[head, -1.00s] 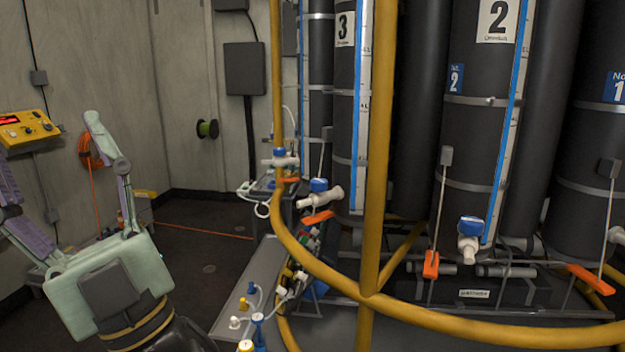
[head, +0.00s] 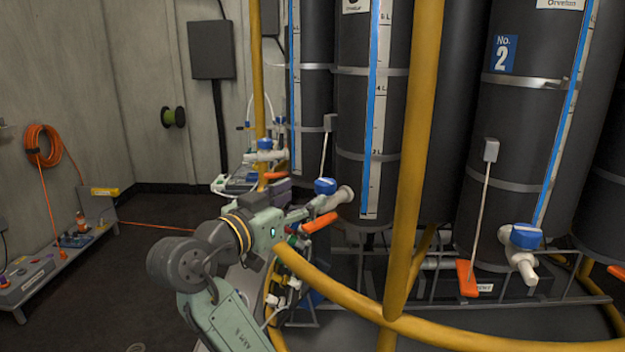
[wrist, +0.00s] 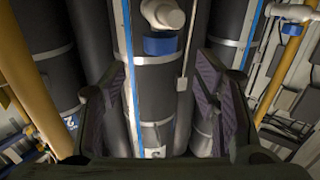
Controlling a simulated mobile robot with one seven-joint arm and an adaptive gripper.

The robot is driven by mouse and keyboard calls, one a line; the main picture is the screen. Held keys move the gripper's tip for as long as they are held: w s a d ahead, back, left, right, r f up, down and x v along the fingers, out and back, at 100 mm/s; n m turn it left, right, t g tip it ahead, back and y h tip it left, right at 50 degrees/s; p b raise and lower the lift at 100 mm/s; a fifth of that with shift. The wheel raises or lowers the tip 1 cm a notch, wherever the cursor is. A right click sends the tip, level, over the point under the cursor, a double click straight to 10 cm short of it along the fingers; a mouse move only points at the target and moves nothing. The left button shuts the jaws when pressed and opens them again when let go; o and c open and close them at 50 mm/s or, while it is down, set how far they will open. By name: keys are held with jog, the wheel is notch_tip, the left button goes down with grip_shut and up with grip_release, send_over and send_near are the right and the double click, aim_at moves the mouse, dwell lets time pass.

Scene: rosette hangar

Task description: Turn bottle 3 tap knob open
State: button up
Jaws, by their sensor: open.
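Bottle 3 (head: 350,110) is the dark cylinder at the middle of the head view, its number label cut off at the top edge. Its tap has a blue knob (head: 325,186) on a white body (head: 340,198). My gripper (head: 303,214) is just left of and below this knob, pointing towards it. In the wrist view, which looks upside down, my gripper (wrist: 162,95) is open and empty, with a finger on each side. The blue knob (wrist: 161,45) shows beyond and between the fingers, with white tap parts (wrist: 163,14) above it. No contact shows.
A yellow rail (head: 415,150) rises right of the tap and curves below my arm. An orange lever (head: 320,222) hangs just under the tap. Bottle 2 (head: 500,120) with its own blue-knobbed tap (head: 526,236) stands to the right. Another blue-knobbed tap (head: 264,145) is behind, left.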

aim_at(319, 186)
jog(key=p+x, duration=0.2)
jog(key=x, duration=0.7)
jog(key=shift+c, duration=0.2)
jog(key=c, duration=1.1)
jog(key=shift+c, duration=0.2)
